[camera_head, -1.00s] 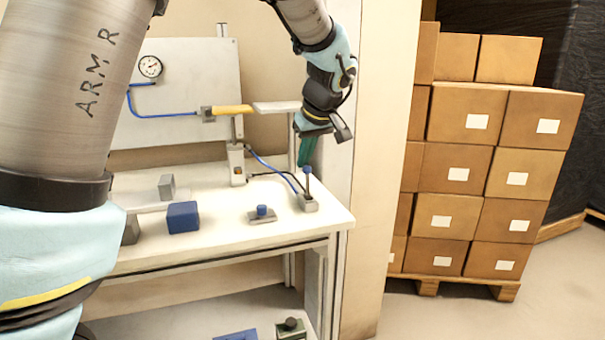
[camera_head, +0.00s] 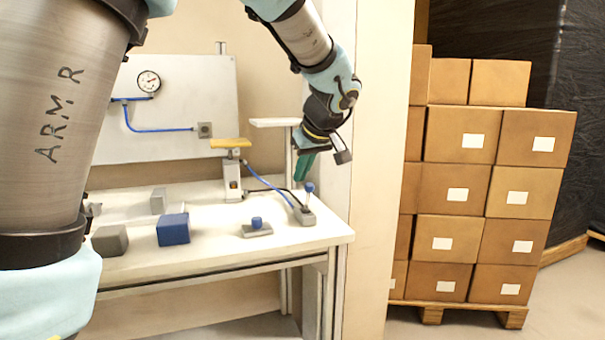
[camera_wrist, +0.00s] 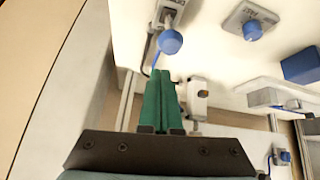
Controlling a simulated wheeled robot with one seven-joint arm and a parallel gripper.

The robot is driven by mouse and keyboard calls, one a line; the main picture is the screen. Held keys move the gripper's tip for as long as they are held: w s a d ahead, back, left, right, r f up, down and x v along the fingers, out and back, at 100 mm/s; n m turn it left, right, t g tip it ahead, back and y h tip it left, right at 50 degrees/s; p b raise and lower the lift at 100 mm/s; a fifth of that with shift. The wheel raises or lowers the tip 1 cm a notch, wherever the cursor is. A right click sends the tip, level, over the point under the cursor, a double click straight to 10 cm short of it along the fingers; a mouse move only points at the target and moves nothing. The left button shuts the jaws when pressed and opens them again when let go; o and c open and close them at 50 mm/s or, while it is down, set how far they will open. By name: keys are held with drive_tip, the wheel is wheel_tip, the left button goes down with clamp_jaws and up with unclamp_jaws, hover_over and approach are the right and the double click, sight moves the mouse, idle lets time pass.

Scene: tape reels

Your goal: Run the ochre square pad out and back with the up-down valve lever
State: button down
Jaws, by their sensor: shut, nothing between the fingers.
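The valve lever has a blue ball knob (camera_head: 309,187) on a stem above a grey valve base (camera_head: 304,216) near the bench's right corner. In the wrist view the knob (camera_wrist: 171,42) shows just past my fingertips. My gripper (camera_head: 300,180) has green fingers that are shut and empty, pointing down beside the knob. The fingers (camera_wrist: 160,76) lie together in the wrist view. I cannot tell whether they touch the knob.
A second blue knob (camera_head: 257,222) stands on a grey plate left of the valve. A blue block (camera_head: 173,229) and grey blocks (camera_head: 110,240) lie further left. A white plate (camera_head: 274,122) on a post stands behind my gripper. Boxes (camera_head: 460,190) are stacked to the right.

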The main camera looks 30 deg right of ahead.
sight(307, 184)
drive_tip(key=s+r, duration=0.1)
drive_tip(key=r, duration=0.1)
drive_tip(key=s+r, duration=0.1)
drive_tip(key=r, duration=0.2)
drive_tip(key=s+r, duration=0.1)
drive_tip(key=r, duration=0.1)
drive_tip(key=shift+s+a+r, duration=0.1)
drive_tip(key=shift+a+r, duration=0.2)
drive_tip(key=shift+r, duration=0.05)
drive_tip(key=shift+s+r, duration=0.4)
drive_tip(key=shift+s, duration=0.05)
